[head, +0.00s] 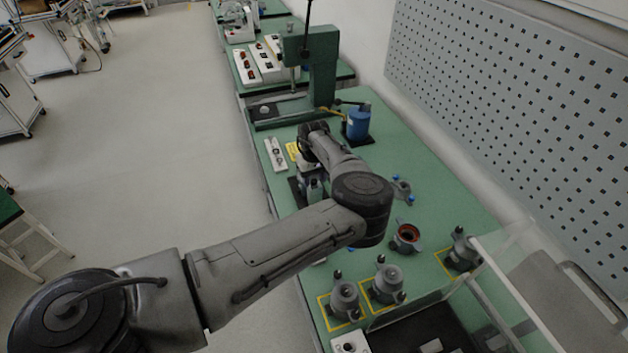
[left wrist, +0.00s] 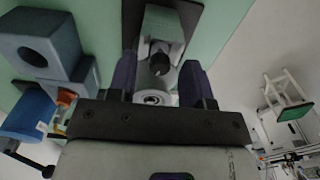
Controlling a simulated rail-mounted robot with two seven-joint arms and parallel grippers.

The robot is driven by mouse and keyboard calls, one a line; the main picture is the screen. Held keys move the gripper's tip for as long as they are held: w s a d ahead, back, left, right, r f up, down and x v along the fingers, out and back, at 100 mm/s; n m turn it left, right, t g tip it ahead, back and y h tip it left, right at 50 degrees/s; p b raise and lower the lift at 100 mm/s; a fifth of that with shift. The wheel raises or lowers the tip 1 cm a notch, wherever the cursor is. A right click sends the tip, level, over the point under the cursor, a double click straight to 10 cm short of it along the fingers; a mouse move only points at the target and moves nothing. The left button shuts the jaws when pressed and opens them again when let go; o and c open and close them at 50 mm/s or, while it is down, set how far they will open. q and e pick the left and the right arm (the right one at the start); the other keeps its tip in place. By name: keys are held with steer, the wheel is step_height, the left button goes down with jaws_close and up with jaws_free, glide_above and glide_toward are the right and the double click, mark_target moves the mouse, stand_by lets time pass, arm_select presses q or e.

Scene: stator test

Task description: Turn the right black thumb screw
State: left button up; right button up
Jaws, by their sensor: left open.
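My left gripper (left wrist: 159,62) is open, its two dark fingers on either side of a grey-green fixture (left wrist: 160,22) on a black base. A small black knob (left wrist: 160,66), which looks like a thumb screw, shows between the fingers with no clear contact. A round metallic ring (left wrist: 152,97) is just below it in the left wrist view. I cannot tell whether this knob is the right one. In the head view my left arm reaches over the bench and its wrist points down at the fixture, which is mostly hidden on its black base plate (head: 295,187). My right gripper is not in view.
A green press (head: 322,70) and blue cylinder (head: 358,122) stand behind on the green bench (head: 445,212). Grey motor housings (head: 388,282) sit in yellow-marked spots in front. A red-ringed part (head: 407,236) lies nearby. A blue-grey block (left wrist: 45,45) is left in the wrist view.

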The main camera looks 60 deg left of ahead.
arm_select(q)
steer(key=shift+f, duration=0.45)
steer(key=shift+c, duration=0.3)
jaws_close()
steer(key=m+p, duration=0.1)
steer(key=p, duration=0.2)
steer(key=m+p, duration=0.2)
steer(key=p, duration=0.1)
steer(key=shift+r+m, duration=0.3)
steer(key=shift+f+m+p, duration=0.15)
steer(key=shift+m+p, duration=0.25)
steer(key=shift+p, duration=0.25)
steer(key=shift+f, duration=0.1)
